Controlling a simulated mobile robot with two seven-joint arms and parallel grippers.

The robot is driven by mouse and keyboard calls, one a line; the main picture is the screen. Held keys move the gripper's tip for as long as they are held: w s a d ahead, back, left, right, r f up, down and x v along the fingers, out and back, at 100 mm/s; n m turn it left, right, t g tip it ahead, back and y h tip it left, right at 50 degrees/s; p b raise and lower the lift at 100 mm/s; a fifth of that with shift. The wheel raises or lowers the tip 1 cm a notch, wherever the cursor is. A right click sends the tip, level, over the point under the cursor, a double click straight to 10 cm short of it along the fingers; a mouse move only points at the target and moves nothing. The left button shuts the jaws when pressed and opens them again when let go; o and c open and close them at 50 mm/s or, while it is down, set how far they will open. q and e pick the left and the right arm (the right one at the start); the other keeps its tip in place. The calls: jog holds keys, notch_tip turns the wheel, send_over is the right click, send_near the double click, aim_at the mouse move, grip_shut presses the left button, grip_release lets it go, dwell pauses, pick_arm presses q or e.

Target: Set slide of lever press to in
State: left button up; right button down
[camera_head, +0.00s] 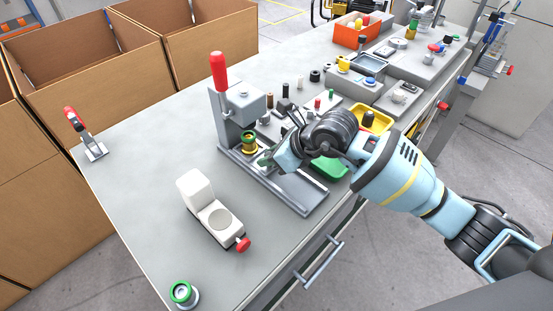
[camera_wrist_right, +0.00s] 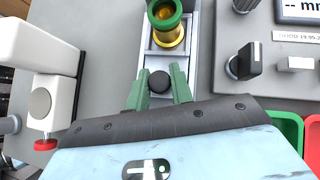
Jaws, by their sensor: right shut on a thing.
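The grey lever press (camera_head: 243,102) stands on the bench with its red-gripped lever (camera_head: 218,72) upright. A long grey rail base (camera_head: 300,196) runs from under its head toward the bench's front edge. A brass-coloured part with a green rim (camera_head: 249,139) sits on the slide below the press head; it also shows in the right wrist view (camera_wrist_right: 166,24). My right gripper (camera_head: 268,160) is at the slide's near end. In the right wrist view its green fingers (camera_wrist_right: 160,88) are shut on the dark round slide knob (camera_wrist_right: 159,80). My left gripper is not in view.
A white device with a red knob (camera_head: 205,203) stands left of the rail. A green-rimmed part (camera_head: 183,294) lies at the front corner. A toggle clamp (camera_head: 86,135) is at the left edge. A green tray (camera_head: 330,168) and yellow tray (camera_head: 375,120) lie near my arm.

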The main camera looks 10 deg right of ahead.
jog(key=shift+w+r, duration=0.1)
jog(key=c, duration=1.5)
grip_release()
jog(key=shift+a, duration=0.1)
jog(key=o, duration=0.3)
jog(key=shift+w, duration=0.15)
jog(key=v, duration=0.7)
jog(key=shift+s+r, duration=0.25)
jog(key=shift+s, duration=0.05)
